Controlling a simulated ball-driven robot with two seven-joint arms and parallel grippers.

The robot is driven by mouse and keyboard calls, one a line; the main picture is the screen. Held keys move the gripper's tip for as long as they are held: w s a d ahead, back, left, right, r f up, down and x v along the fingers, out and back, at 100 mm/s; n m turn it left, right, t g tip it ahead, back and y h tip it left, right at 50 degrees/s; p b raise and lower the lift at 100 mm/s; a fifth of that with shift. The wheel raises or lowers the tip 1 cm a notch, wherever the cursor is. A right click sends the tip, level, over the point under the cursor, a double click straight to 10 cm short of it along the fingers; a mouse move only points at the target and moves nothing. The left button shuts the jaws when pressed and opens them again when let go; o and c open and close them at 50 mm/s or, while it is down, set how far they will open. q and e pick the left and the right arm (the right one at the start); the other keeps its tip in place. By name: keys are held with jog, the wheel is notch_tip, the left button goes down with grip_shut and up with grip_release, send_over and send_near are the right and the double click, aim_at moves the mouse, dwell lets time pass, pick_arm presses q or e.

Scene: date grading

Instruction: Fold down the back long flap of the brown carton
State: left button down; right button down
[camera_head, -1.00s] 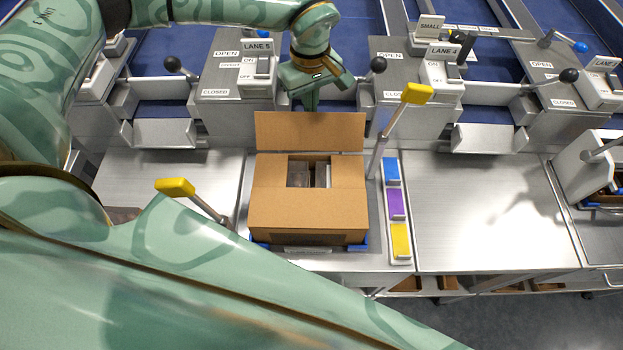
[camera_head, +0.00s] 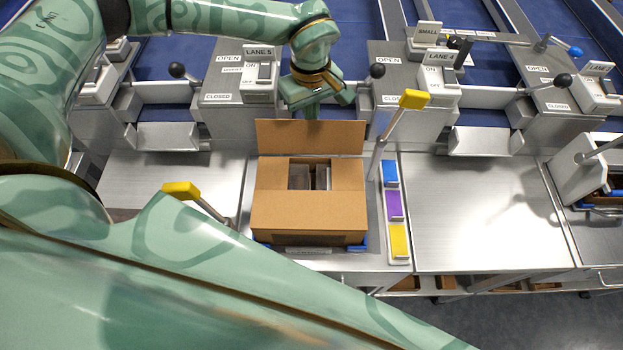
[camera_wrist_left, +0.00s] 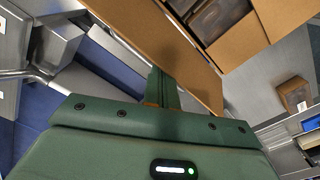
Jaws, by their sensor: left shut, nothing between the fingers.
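The brown carton (camera_head: 308,213) stands on a metal work surface. Its back long flap (camera_head: 310,136) stands up at the far edge, while the front flap and side flaps lie folded inward around a central opening. Through the opening some dark and pale contents show. My left gripper (camera_head: 312,110) is behind the back flap with its fingers pointing down, the tips partly hidden by the flap. In the left wrist view the shut fingers (camera_wrist_left: 163,90) are close against the flap (camera_wrist_left: 165,45); contact is hard to tell. My right gripper does not show.
Two yellow-capped levers (camera_head: 182,190) and (camera_head: 414,99) flank the carton. A strip with blue, purple and yellow blocks (camera_head: 396,205) lies to its right. Lane control boxes (camera_head: 262,82) and black-knobbed handles stand behind. The metal top (camera_head: 480,215) at right is clear.

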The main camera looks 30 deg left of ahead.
pick_arm(q)
jog(key=s, duration=0.1)
jog(key=s+d+p, duration=0.1)
jog(key=s, duration=0.2)
jog(key=shift+d+p, duration=0.35)
jog(key=shift+p, duration=0.05)
jog(key=shift+s+d+r+p, duration=0.1)
jog(key=shift+s+d+p, duration=0.25)
jog(key=shift+s, duration=0.25)
jog(key=shift+s+d+p, duration=0.3)
jog(key=shift+s, duration=0.25)
jog(key=shift+s+d+p, duration=0.25)
jog(key=shift+s+d, duration=0.05)
jog(key=shift+s, duration=0.3)
jog(key=shift+s+d+p, duration=0.2)
jog(key=shift+s+d, duration=0.1)
jog(key=shift+s, duration=0.3)
